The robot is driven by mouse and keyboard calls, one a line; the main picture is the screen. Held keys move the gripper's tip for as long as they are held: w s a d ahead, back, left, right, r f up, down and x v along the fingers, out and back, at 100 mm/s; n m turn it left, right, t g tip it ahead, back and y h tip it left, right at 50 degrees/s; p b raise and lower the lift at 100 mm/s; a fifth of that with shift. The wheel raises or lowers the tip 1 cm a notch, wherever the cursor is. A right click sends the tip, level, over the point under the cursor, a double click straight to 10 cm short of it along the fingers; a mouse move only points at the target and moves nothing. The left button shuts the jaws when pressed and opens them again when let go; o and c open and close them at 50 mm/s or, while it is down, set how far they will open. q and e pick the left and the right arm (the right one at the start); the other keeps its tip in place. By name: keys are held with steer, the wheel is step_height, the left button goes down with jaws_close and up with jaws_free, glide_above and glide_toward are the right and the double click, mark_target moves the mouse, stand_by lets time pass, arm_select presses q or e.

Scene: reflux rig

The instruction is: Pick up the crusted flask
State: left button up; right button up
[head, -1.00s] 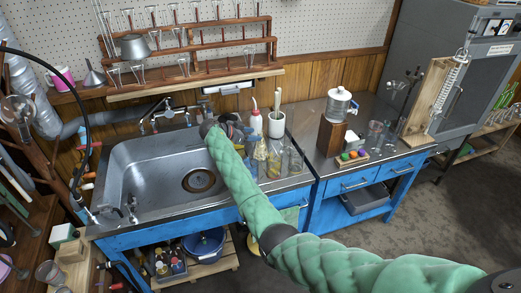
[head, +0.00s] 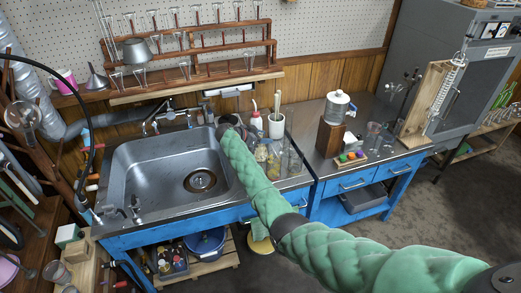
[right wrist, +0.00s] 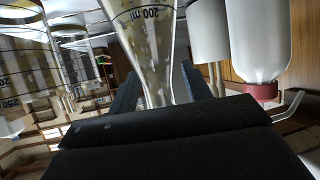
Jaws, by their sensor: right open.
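The crusted flask (right wrist: 150,55) is clear glass with a 200 ml mark and pale flecks over its wall. In the right wrist view it stands between the two fingers of my right gripper (right wrist: 160,88). The gripper is open, with a finger on each side of the flask; I cannot tell whether either touches it. In the head view my right gripper (head: 233,126) is at the sink's right rim, mostly hidden by its own green-sleeved arm. A yellowish flask (head: 261,153) shows just right of the arm, among other glassware. My left gripper is not in view.
Other marked glassware (right wrist: 22,75) stands close to the flask. A white bottle with a red cap (right wrist: 263,45) and a white cylinder (right wrist: 208,35) are on its other side. The sink (head: 155,185) lies left of the arm. The steel counter (head: 310,140) continues right.

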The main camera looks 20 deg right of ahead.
steer(key=shift+d+f, duration=0.1)
steer(key=shift+d, duration=0.05)
jaws_close()
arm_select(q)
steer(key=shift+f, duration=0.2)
